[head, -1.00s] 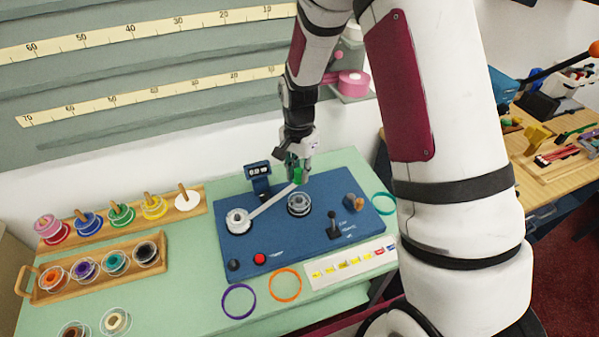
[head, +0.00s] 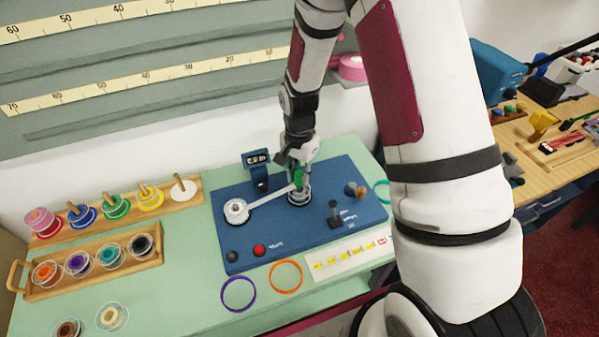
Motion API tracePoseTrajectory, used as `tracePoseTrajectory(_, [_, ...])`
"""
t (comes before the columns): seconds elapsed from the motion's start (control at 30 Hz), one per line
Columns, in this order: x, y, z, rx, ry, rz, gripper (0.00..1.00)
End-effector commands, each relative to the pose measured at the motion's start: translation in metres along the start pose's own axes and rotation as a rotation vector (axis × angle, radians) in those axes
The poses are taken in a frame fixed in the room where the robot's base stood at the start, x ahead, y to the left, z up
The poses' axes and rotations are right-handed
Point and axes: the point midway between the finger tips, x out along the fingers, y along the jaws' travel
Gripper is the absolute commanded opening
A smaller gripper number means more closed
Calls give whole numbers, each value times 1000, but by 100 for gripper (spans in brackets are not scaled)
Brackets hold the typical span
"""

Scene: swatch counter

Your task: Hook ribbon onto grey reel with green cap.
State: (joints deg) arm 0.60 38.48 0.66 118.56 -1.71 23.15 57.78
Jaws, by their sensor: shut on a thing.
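The blue winding board (head: 290,225) lies on the counter. A pale ribbon (head: 268,197) runs from the white reel (head: 236,211) at the board's left to the grey reel (head: 299,198) near its middle. My gripper (head: 299,183) points down over the grey reel and is shut on a small green piece (head: 299,178), apparently the green cap. The ribbon's right end is at or just beside this green piece; the fingers hide how they join. The green piece is very close above the grey reel, and I cannot tell whether they touch.
On the board are a small display (head: 257,163), a red button (head: 259,250) and a black lever (head: 334,212). Spools stand on wooden racks (head: 100,262) at left. A purple ring (head: 238,293) and an orange ring (head: 286,277) lie in front.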

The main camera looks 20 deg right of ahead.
Motion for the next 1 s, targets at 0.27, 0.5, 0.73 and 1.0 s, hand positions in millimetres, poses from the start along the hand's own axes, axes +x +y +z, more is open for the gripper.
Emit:
tracePoseTrajectory(0.27, [0, 0, 0, 0, 0, 0, 0])
tracePoseTrajectory(0.5, [1, 0, 0, 0, 0, 1, 0])
tracePoseTrajectory(0.73, [7, 0, 0, 0, -1, 1, 0])
tracePoseTrajectory(1.0, [14, 0, 0, 0, -1, 1, 0])
